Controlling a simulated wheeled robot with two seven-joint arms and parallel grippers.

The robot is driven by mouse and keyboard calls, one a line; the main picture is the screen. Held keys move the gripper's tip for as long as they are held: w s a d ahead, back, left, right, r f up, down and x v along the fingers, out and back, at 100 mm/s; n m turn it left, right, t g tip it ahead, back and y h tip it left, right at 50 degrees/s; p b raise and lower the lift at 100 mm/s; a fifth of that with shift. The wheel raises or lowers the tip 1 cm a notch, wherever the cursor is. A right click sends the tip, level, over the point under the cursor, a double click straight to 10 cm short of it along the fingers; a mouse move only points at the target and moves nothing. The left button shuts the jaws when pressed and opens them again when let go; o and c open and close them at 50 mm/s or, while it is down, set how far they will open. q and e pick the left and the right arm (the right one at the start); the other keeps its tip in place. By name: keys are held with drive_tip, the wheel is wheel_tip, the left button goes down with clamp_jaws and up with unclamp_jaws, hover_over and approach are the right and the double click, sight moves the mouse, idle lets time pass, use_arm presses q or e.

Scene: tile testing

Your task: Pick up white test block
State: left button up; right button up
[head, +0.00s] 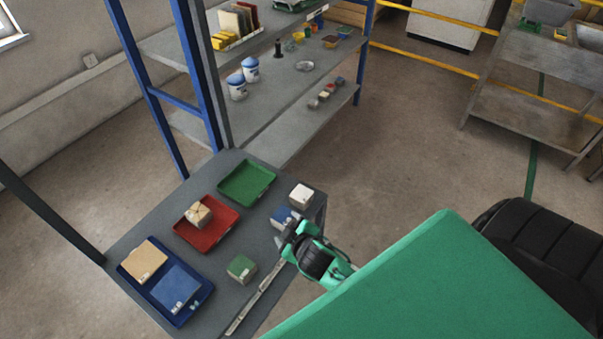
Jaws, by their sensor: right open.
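The white test block (301,195) stands on the grey table (222,297) near its right corner. My right gripper (287,228) is just in front of it, over the table's right edge, with its jaws open. The gripper appears apart from the white block. A blue block (281,213) lies right by the jaws and is partly hidden by them; I cannot tell whether they touch it. My left gripper is not in view.
A green block (242,268) sits on the table. An empty green tray (247,182), a red tray (217,239) holding a beige block (198,214), and a blue tray (203,299) with tan and blue tiles stand left. Blue-framed shelving (199,80) rises behind.

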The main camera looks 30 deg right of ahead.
drive_tip(key=w+a+r+n+t+y, duration=0.5)
drive_tip(key=w+r+n+t+y, duration=0.1)
drive_tip(key=w+r+n, duration=0.4)
drive_tip(key=w+a+r+n+g+y, duration=0.1)
drive_tip(key=a+r+n+g+y, duration=0.1)
drive_tip(key=a+r+n+y, duration=0.45)
drive_tip(key=n+g+h+b, duration=0.1)
drive_tip(key=n+g+h, duration=1)
drive_tip(key=n+g, duration=0.55)
approach(302, 193)
drive_tip(key=shift+s+a+n+t, duration=0.1)
drive_tip(key=shift+s+n+t, duration=0.4)
drive_tip(key=shift+s+t, duration=0.15)
wheel_tip(302, 193, down, 7)
drive_tip(key=b, duration=0.4)
drive_tip(key=shift+b, duration=0.3)
wheel_tip(302, 193, down, 2)
drive_tip(key=shift+b, duration=0.75)
drive_tip(key=shift+f, duration=0.2)
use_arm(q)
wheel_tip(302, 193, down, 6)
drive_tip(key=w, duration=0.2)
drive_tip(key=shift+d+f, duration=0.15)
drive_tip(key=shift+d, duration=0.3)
